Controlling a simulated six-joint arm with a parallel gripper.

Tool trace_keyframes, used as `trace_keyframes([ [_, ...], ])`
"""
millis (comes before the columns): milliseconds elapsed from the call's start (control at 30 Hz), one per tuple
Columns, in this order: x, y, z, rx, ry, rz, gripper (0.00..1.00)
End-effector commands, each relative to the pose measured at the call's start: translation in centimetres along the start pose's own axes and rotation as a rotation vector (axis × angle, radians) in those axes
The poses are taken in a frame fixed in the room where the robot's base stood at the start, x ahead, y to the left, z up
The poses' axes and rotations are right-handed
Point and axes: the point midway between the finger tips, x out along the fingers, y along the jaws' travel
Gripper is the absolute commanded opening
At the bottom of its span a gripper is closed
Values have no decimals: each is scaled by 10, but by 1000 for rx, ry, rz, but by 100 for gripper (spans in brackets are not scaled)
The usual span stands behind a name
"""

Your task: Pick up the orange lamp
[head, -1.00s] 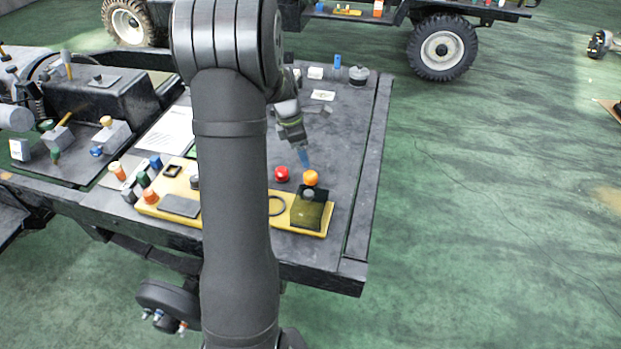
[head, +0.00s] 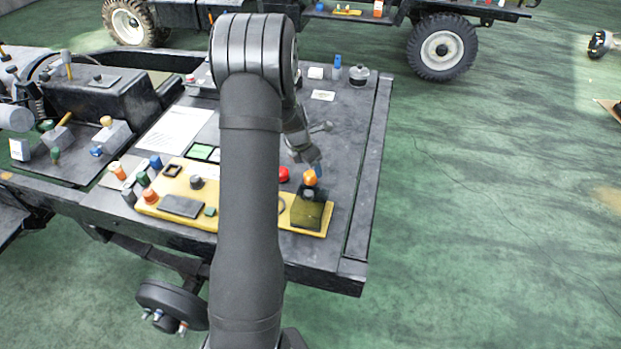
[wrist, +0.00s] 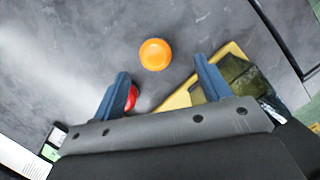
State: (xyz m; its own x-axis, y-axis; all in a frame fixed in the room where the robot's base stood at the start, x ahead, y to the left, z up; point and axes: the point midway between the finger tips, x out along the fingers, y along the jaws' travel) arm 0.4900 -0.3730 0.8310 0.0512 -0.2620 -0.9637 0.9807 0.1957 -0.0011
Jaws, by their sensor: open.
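The orange lamp (head: 310,177) is a small round orange dome at the right part of the chassis top, by the end of the yellow panel. In the wrist view the orange lamp (wrist: 155,54) lies ahead of the fingertips, roughly between their lines. My gripper (wrist: 160,75) is open and empty, with its two blue fingers spread. In the head view my gripper (head: 317,166) is just above the lamp. I cannot tell whether a finger touches it. The lamp's base is mostly hidden.
A red dome (head: 284,174) sits left of the lamp and partly behind a finger in the wrist view (wrist: 131,97). The yellow panel (head: 270,222) carries a dark olive block (head: 307,213) in front of the lamp. The grey top (head: 343,150) is clear to the right.

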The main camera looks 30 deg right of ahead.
Motion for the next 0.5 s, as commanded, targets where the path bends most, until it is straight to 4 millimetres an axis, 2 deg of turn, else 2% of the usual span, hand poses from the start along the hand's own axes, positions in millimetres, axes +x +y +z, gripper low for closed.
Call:
trace_keyframes([
  [100,13,0,0,1,0,0,70],
  [267,20,1,0,1,0,1,70],
  [500,51,8,-3,0,1,0,70],
])
